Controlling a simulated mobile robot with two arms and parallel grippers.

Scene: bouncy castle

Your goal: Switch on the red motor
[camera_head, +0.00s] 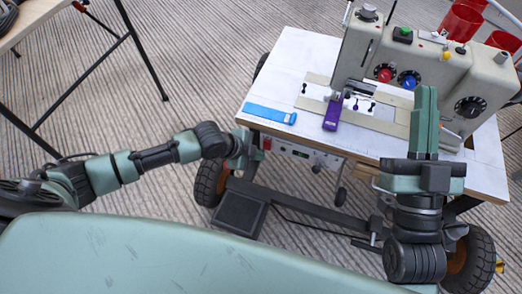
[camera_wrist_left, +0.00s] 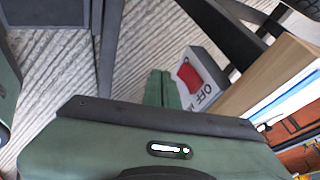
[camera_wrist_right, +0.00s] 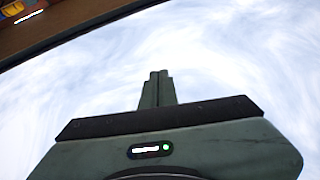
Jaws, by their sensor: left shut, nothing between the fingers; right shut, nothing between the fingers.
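The motor switch box hangs under the front edge of the sewing table (camera_head: 300,65). In the left wrist view its red rocker switch (camera_wrist_left: 189,77) sits on a light grey face, with "OFF" lettering beside it. The red switch also shows small in the head view (camera_head: 267,143). My left gripper (camera_head: 256,142) is shut and empty, its fingertips (camera_wrist_left: 163,82) just left of the switch in the left wrist view; I cannot tell whether they touch it. My right gripper (camera_head: 427,95) is shut and empty, pointing up in front of the sewing machine (camera_head: 436,70).
A blue strip (camera_head: 270,114) and a purple item (camera_head: 331,115) lie on the tabletop. Red cups (camera_head: 463,20) stand behind the machine. The table has wheels (camera_head: 208,182) and a pedal (camera_head: 240,213) below. Another table (camera_head: 30,14) stands at upper left, with open floor between.

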